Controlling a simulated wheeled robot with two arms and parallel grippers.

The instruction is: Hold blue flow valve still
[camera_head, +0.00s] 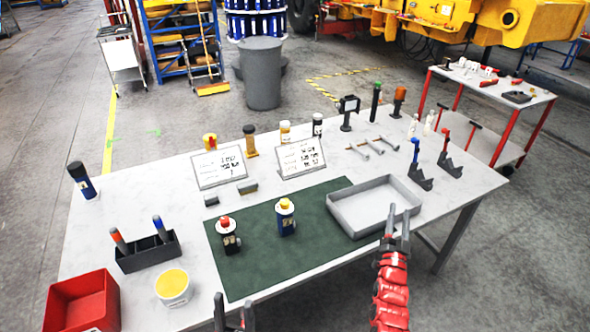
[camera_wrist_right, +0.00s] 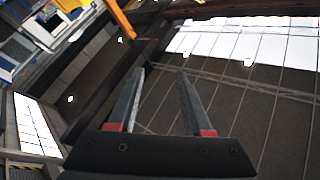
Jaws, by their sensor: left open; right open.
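The blue flow valve (camera_head: 286,221) has a dark blue body and a yellow top. It stands upright on the green mat (camera_head: 262,267), with neither gripper touching it. A similar dark valve (camera_head: 228,238) with a red top stands to its left. My left gripper (camera_head: 233,306) is open at the front edge of the table, below and left of the blue valve; only its finger ends show. My right gripper (camera_head: 398,220) is open and empty by the right side of the grey tray. In the right wrist view, the right gripper (camera_wrist_right: 161,76) has nothing between its fingers.
The grey tray (camera_head: 347,214) is empty. A red bin (camera_head: 83,306), a yellow-topped tub (camera_head: 173,287) and a black holder (camera_head: 146,255) stand at left. Two sign boards (camera_head: 219,168) (camera_head: 300,157) stand behind the mat. The mat is clear around the valves.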

